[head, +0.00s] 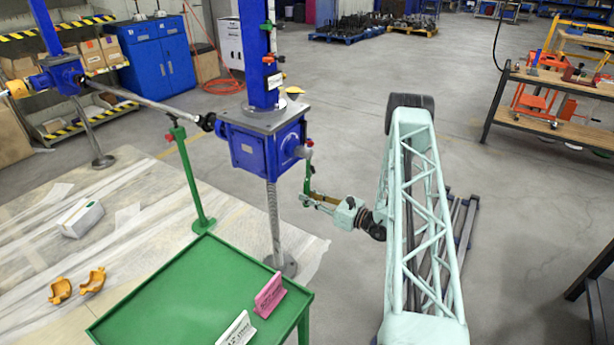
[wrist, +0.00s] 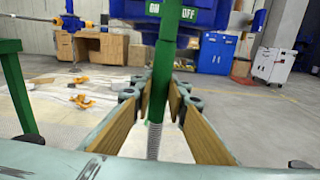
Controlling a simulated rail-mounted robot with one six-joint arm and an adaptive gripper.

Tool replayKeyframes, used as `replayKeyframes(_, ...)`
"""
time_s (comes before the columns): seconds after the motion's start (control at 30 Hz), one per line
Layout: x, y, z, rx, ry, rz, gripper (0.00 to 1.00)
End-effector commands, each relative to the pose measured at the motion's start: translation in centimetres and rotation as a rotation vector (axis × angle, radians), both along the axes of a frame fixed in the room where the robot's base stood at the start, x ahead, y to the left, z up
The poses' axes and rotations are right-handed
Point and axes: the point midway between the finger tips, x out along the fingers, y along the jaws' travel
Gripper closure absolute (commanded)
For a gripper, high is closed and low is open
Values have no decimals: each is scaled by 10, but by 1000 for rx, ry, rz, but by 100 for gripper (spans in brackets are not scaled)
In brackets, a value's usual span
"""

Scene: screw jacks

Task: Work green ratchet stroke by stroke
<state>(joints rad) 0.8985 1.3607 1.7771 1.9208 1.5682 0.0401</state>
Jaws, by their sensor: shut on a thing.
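The green ratchet (head: 307,176) hangs upright beside the near blue screw jack (head: 262,148), on its right side. In the wrist view the green ratchet (wrist: 162,82) runs down between the finger pads, with white lettering on its head; "OFF" is legible on the right. My gripper (head: 310,198) reaches in from the right and is shut on the lower part of the ratchet handle. In the wrist view my gripper (wrist: 160,100) shows its tan pads on both sides of the bar. The jack's threaded screw (head: 274,220) runs down to a floor plate.
A green table (head: 190,295) with a pink sign (head: 269,295) and a white sign (head: 237,330) stands in front of the jack. A green stand (head: 190,180) is under the shaft (head: 140,98) to the second jack (head: 65,76). Floor behind the gripper is clear.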

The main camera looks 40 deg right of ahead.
Motion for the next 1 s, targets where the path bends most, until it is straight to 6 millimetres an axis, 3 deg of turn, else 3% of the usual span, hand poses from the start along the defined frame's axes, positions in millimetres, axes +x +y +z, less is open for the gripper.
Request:
replayKeyframes(0.3, 9, -27, 3, -123, -47, -2, 98)
replayKeyframes(0.77, 10, -30, 4, -141, -52, -1, 98)
replayKeyframes(1.0, 15, -45, 7, -213, -76, -2, 98)
